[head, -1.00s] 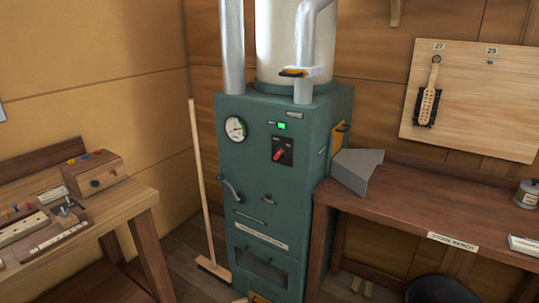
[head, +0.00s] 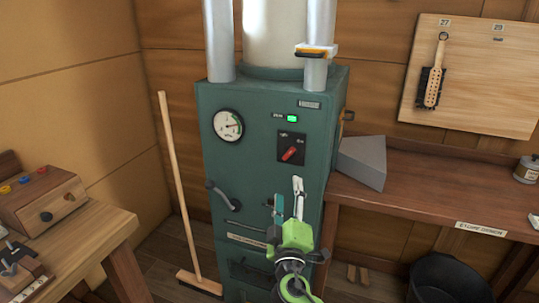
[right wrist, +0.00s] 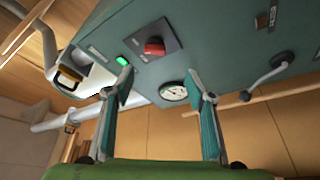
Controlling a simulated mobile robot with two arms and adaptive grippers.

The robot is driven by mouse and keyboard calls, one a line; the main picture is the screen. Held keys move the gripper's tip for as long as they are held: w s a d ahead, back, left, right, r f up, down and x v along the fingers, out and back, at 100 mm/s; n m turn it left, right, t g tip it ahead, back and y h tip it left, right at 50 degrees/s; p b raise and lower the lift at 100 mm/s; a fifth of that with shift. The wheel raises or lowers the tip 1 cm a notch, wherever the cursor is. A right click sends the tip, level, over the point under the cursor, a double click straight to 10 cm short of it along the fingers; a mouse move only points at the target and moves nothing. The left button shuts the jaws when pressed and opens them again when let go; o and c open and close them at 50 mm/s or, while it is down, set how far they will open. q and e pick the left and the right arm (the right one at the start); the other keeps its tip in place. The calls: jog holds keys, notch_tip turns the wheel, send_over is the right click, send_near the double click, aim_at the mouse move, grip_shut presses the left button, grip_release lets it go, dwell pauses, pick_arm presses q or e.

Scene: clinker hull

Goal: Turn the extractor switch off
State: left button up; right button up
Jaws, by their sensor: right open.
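The extractor switch is a red rotary knob (head: 290,153) on a black plate, on the front of a teal cabinet (head: 235,185). Its handle slants from lower left to upper right; the small plate labels are too small to read surely. A green lamp (head: 292,118) above it is lit. My right gripper (head: 287,198) is open and empty, below the knob and apart from it. In the right wrist view the knob (right wrist: 155,47) lies beyond the spread fingers (right wrist: 163,85), with the lit lamp (right wrist: 122,60) beside it. My left gripper is out of view.
A round gauge (head: 228,124) and a curved lever handle (head: 224,197) are on the cabinet front. A broom (head: 180,190) leans at its left. A workbench (head: 430,200) with a grey wedge-shaped block (head: 362,162) stands at the right. A wooden table (head: 95,240) is at lower left.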

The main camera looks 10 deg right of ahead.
aim_at(288, 156)
jog(key=x, duration=0.9)
jog(key=r+x, duration=0.1)
jog(key=x, duration=0.3)
jog(key=shift+w+d+p, duration=0.2)
jog(key=shift+d+p, duration=0.1)
jog(key=c, duration=1.1)
